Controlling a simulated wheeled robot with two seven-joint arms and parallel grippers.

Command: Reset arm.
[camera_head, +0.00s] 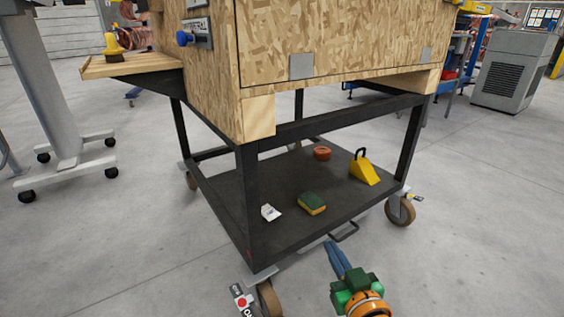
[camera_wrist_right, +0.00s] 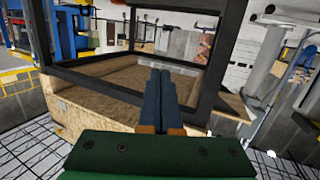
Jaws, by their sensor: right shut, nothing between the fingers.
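My right gripper (camera_head: 333,250) is low in the head view, in front of the cart. It has blue fingers and a green body, with an orange part of my arm behind it. In the wrist view its two blue fingers (camera_wrist_right: 160,78) lie side by side, shut with nothing between them. They point toward the black frame and the wood-chip board. The fingertips look clear of objects in the head view. My left gripper is not in view.
A cart (camera_head: 245,190) carries a wood-chip box (camera_head: 330,45). Its black lower shelf (camera_head: 285,185) holds a yellow wedge (camera_head: 364,169), an orange round item (camera_head: 322,153), a green-yellow sponge (camera_head: 311,204) and a white item (camera_head: 270,212). Open floor lies right of the cart.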

